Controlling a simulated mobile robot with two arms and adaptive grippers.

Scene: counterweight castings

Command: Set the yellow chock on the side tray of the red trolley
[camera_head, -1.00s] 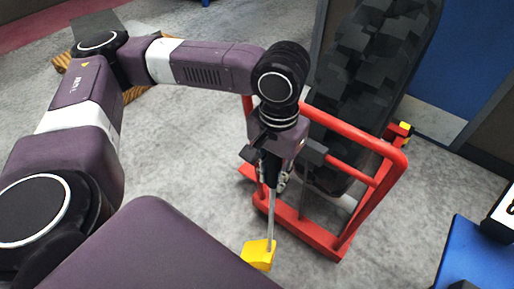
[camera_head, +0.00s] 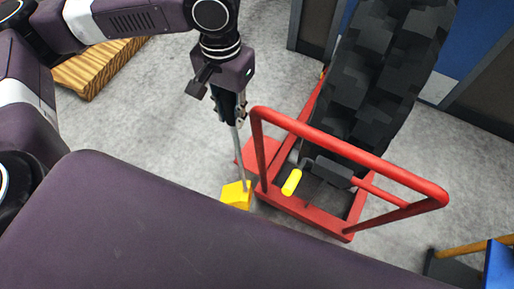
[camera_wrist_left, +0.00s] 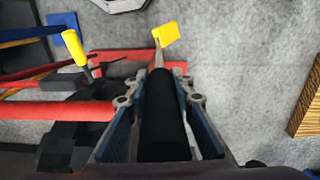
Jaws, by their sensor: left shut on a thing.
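My left gripper (camera_head: 229,108) is shut on the dark handle (camera_wrist_left: 165,112) of the yellow chock. A thin grey rod runs down from the handle to the yellow chock (camera_head: 236,195), a block that also shows in the left wrist view (camera_wrist_left: 166,36). The red trolley (camera_head: 350,146) stands right of the gripper, carrying a tall dark blocky load. Its side tray (camera_head: 261,153), a flat red plate, sticks out on its left. The chock appears just off the tray's near left edge; its height above the floor is unclear. My right gripper is not in view.
A yellow grip (camera_head: 292,182) stands up at the trolley's near side. A wooden pallet (camera_head: 100,66) lies at the upper left. A blue object (camera_head: 499,266) is at the lower right. Grey floor left of the trolley is clear.

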